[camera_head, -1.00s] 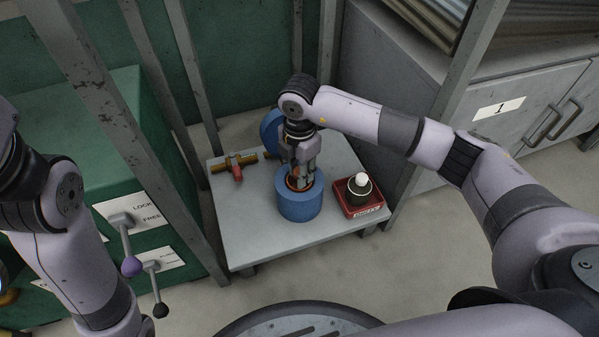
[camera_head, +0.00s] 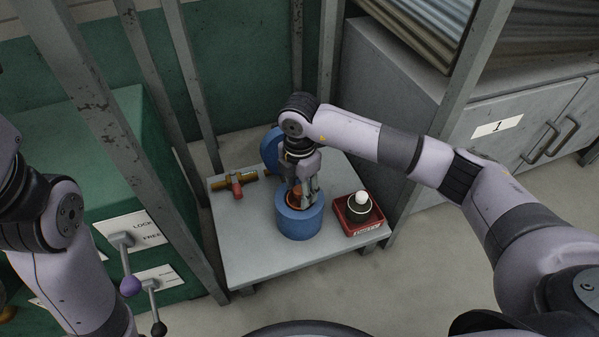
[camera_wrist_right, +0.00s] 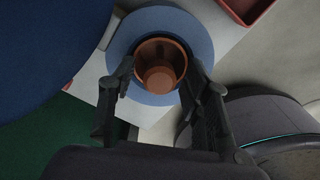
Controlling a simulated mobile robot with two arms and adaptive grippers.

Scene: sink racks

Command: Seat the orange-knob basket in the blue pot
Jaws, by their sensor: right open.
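The blue pot (camera_head: 300,222) stands upright on the small grey table, and its blue rim also shows in the right wrist view (camera_wrist_right: 120,42). The orange-knob basket (camera_wrist_right: 160,66) sits inside the pot's opening, its round orange top seen from above; whether it is fully down I cannot tell. My right gripper (camera_head: 302,196) points down over the pot. In the right wrist view my right gripper (camera_wrist_right: 158,90) is open, with a finger on each side of the basket's orange part. My left arm shows at the left of the head view, but its gripper is out of view.
A red tray (camera_head: 369,228) with a dark, white-topped bottle (camera_head: 360,205) stands right of the pot. A blue round thing (camera_head: 270,150) is behind it. A brown-and-red valve-like part (camera_head: 236,184) lies at the back left. Metal posts flank the table (camera_head: 255,262); its front is clear.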

